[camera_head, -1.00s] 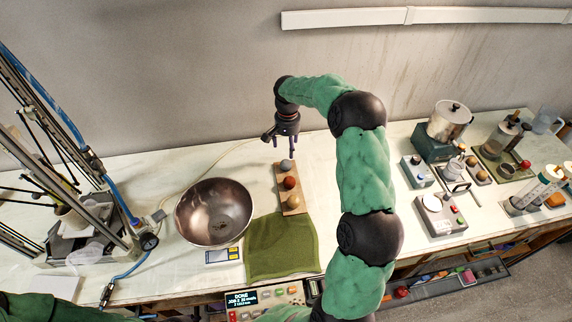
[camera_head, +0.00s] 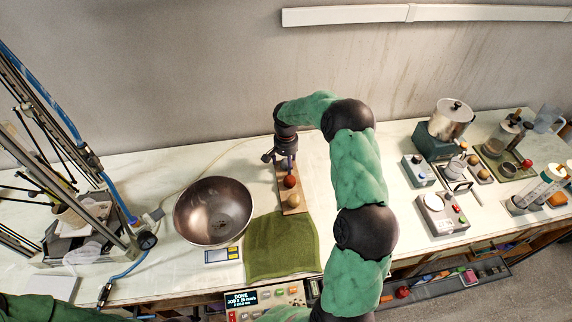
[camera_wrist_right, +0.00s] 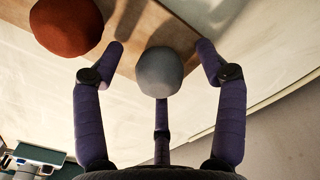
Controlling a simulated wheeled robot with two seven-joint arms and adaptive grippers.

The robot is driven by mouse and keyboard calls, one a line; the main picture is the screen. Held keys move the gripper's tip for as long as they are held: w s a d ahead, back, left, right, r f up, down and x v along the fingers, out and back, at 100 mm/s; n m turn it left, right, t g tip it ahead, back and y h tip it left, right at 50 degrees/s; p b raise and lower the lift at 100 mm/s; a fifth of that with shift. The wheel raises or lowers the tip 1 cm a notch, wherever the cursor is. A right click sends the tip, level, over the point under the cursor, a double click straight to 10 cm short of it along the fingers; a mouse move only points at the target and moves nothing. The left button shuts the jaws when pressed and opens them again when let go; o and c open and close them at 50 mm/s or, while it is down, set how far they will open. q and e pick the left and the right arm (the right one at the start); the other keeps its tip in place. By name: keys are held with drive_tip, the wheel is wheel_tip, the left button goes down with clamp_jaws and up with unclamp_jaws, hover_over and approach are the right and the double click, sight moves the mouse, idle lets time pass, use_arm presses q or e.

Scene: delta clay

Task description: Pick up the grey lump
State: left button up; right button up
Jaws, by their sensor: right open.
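The grey lump (camera_wrist_right: 159,72) rests at the end of a wooden board (camera_wrist_right: 128,28) in the right wrist view. My right gripper (camera_wrist_right: 160,62) is open, with its purple fingers spread on either side of the lump and a third finger below it; I see no clear contact. In the head view my right gripper (camera_head: 286,160) points down over the far end of the board (camera_head: 293,206) and hides the grey lump. My left gripper is not in view.
A red-brown lump (camera_head: 290,182) sits close beside on the same board, with a tan lump (camera_head: 292,200) nearer. A metal bowl (camera_head: 213,211) stands left of the board, and a green cloth (camera_head: 281,246) lies in front. Bench space right of the board is clear.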

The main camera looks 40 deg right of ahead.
sight(286, 161)
drive_tip(key=c, duration=1.4)
drive_tip(key=shift+r, duration=0.1)
drive_tip(key=shift+r, duration=0.1)
drive_tip(key=shift+r, duration=0.3)
drive_tip(key=r, duration=0.3)
drive_tip(key=shift+s+a+p, duration=0.15)
drive_tip(key=shift+s+p, duration=0.05)
drive_tip(key=shift+p, duration=0.1)
drive_tip(key=s+a+r, duration=0.3)
drive_tip(key=s+r, duration=0.1)
drive_tip(key=s, duration=0.2)
drive_tip(key=s+a+r+p, duration=0.1)
drive_tip(key=s+a+r, duration=0.2)
drive_tip(key=s+r, duration=0.2)
drive_tip(key=shift+s+a, duration=0.25)
drive_tip(key=shift+s, duration=0.15)
